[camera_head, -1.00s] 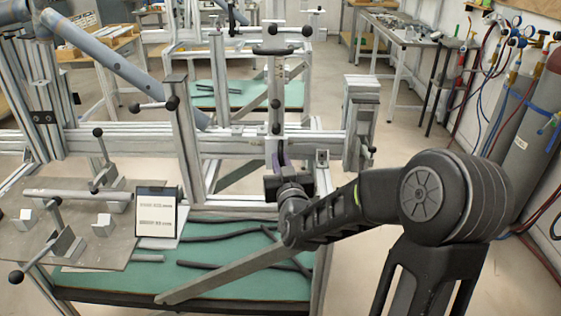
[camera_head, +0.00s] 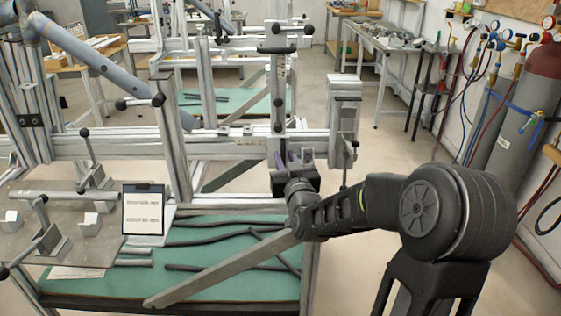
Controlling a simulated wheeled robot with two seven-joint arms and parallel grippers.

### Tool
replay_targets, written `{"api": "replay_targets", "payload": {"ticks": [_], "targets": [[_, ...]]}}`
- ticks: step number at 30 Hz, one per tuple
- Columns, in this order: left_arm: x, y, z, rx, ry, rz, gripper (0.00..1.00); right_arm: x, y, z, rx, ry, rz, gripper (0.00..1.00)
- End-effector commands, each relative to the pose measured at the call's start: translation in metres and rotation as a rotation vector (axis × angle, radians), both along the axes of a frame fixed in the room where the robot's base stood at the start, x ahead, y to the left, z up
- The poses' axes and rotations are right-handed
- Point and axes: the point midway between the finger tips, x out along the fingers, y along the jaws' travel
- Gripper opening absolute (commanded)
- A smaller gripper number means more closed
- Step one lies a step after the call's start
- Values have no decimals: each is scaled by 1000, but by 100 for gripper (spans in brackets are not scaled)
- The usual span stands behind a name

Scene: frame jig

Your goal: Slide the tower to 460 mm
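The tower (camera_head: 278,95) is an upright metal post with black knobs, standing on the long horizontal aluminium rail (camera_head: 95,145) of the frame jig. A black handle crosses its upper part. My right gripper (camera_head: 290,159) is at the tower's foot, at rail height, with purple on its fingers. It looks in contact with the tower's lower part, but the fingers are small and partly hidden by the gripper body, so their opening does not show. A small bracket (camera_head: 307,157) is close to the right of the fingers. My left gripper is not in view.
A fixed upright (camera_head: 172,145) stands left of the tower, and an end post (camera_head: 343,115) stands right. A tablet (camera_head: 143,210) stands on the left plate. Gas cylinders (camera_head: 525,115) stand far right.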

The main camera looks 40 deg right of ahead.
Motion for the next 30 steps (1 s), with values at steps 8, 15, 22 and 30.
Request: {"api": "replay_targets", "payload": {"ticks": [8,15,22,30], "targets": [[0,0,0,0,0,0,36,0,0,0,0,-1,0,34],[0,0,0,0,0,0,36,-1,2,0,0,-1,3,34],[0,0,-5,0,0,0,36,-24,13,0,0,-1,2,34],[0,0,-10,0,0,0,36,-62,30,0,0,-3,0,34]]}}
